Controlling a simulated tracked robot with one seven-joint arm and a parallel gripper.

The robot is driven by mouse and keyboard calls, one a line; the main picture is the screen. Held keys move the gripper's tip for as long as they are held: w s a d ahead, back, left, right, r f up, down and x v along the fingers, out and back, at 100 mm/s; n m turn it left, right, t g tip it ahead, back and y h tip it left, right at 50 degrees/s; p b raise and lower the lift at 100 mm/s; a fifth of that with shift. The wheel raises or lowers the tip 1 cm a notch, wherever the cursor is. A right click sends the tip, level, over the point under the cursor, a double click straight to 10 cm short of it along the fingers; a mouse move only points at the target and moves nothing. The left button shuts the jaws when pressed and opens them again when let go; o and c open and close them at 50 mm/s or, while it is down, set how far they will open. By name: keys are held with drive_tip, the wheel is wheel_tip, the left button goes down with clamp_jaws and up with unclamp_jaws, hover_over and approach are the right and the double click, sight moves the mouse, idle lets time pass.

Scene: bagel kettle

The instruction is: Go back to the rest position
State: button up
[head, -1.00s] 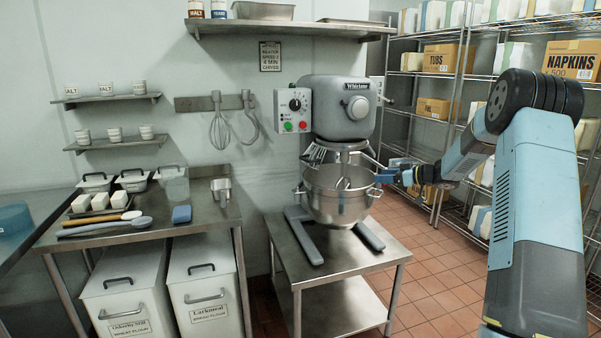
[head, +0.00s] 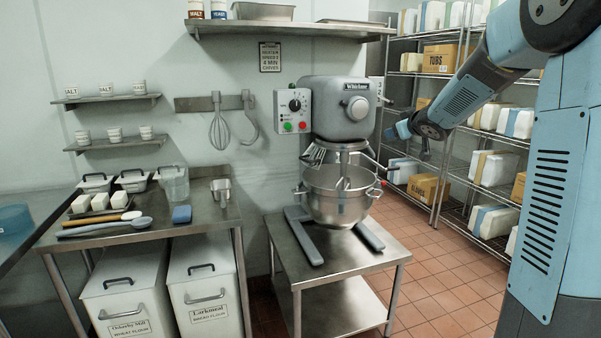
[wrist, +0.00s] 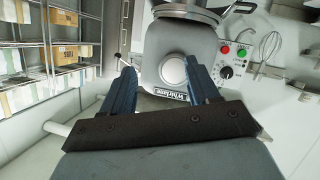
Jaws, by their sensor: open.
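My gripper (head: 398,132) is in the air to the right of the mixer (head: 343,108), in front of the wire shelving. In the wrist view its two blue fingers (wrist: 162,88) stand apart with nothing between them that they hold. The mixer head (wrist: 175,60) shows beyond the fingers in that view. The steel mixer bowl (head: 340,195) sits under the mixer, and a gap separates it from my gripper.
The mixer stands on a low steel table (head: 335,258). The wire shelving (head: 440,160) with boxes is at the right. A worktable (head: 150,232) at the left holds tubs, blocks and a spoon. A wall shelf (head: 285,27) runs above the mixer. Tiled floor at the right is clear.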

drive_tip(key=s+r+m+g+h, duration=0.2)
drive_tip(key=s+r+m+h, duration=0.1)
drive_tip(key=s, duration=0.9)
drive_tip(key=s+a+f+g, duration=0.2)
drive_tip(key=s+f, duration=0.1)
drive_tip(key=s, duration=0.8)
drive_tip(key=s+a+f+m+g+y, duration=0.1)
drive_tip(key=s+a+f+g, duration=0.1)
drive_tip(key=s, duration=0.9)
drive_tip(key=s+a+f+m+g, duration=0.1)
drive_tip(key=s+f, duration=0.3)
drive_tip(key=s, duration=0.8)
drive_tip(key=shift+a+f+g+y, duration=0.3)
drive_tip(key=shift+a+g, duration=0.5)
drive_tip(key=shift+a, duration=0.05)
